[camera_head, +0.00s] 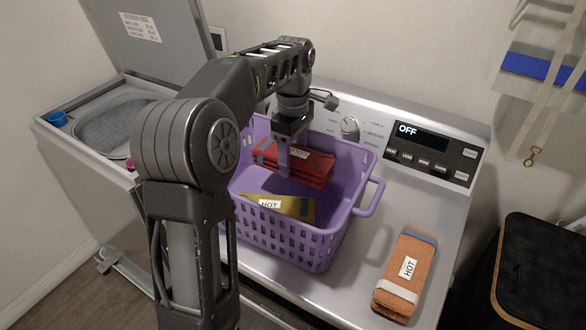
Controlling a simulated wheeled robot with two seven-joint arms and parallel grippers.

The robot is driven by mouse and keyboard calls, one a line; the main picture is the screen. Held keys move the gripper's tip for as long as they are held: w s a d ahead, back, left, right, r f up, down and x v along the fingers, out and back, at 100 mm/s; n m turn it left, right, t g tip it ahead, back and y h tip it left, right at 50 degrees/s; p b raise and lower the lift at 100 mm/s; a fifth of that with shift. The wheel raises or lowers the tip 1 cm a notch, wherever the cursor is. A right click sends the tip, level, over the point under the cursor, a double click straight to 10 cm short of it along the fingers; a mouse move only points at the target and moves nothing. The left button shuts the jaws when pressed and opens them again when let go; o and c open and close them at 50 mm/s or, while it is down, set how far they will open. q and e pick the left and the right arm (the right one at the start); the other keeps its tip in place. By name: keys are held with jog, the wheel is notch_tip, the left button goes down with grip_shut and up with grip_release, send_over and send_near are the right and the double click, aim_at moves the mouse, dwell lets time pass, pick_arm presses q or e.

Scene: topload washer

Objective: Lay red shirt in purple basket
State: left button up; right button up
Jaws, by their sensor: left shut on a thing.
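The red shirt (315,172) is folded, with a white label on top and a blue strip at its left end. My left gripper (287,165) points down and is shut on the red shirt's front edge. The shirt is inside the outline of the purple basket (295,245), in its rear part. I cannot tell whether it rests on anything below. A folded yellow cloth (290,207) with a "HOT" label lies in the basket's front part. My arm hides the basket's left side. My right gripper is not in view.
The control panel (430,150) reads "OFF" behind. The open washer tub (110,125) is at left. A black bin (540,270) stands at the lower right.

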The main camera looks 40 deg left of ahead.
aim_at(293, 168)
pick_arm(q)
notch_tip(293, 168, down, 3)
jog(key=shift+f, duration=0.3)
jog(key=shift+f, duration=0.15)
jog(key=o, duration=1.4)
